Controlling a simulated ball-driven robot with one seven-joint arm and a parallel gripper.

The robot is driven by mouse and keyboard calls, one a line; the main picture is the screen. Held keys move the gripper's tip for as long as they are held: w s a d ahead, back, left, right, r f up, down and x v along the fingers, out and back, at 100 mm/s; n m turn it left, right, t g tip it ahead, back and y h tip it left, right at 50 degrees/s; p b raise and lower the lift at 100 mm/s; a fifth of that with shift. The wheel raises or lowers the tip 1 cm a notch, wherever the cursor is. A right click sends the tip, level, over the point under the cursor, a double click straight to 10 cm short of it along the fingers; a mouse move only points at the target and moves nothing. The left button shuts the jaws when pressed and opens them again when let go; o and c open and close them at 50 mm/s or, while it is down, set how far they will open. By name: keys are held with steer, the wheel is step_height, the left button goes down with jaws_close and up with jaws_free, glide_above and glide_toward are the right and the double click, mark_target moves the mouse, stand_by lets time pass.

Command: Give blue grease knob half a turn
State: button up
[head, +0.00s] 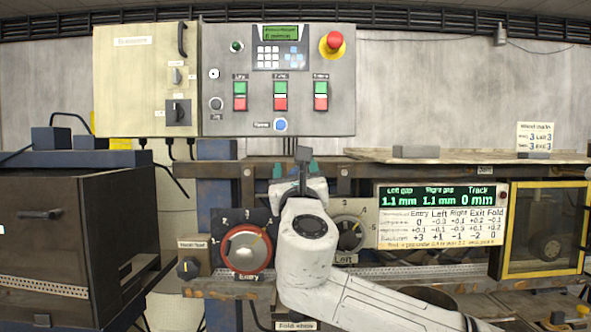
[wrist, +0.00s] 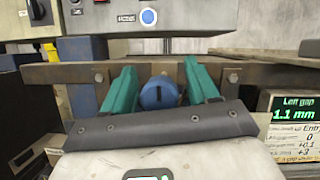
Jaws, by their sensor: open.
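The blue grease knob (wrist: 158,93) shows in the wrist view, in front of a brown horizontal rail, with a dark mark on its right side. My gripper (wrist: 159,66) is open, its two teal fingers standing on either side of the knob in the picture. In the head view my gripper (head: 294,170) is in front of the rail below the control panel, and my gripper and wrist hide the knob.
A control panel (head: 340,100) with buttons and a red emergency stop is above my gripper. A red-ringed Entry dial (head: 246,248) is left of my arm, and a partly covered Left dial (head: 350,234) is right of it. A gap display (head: 440,197) stands further right.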

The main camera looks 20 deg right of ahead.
steer(key=shift+c, duration=0.4)
steer(key=c, duration=0.9)
steer(key=shift+f+m, duration=0.1)
steer(key=shift+m, duration=0.3)
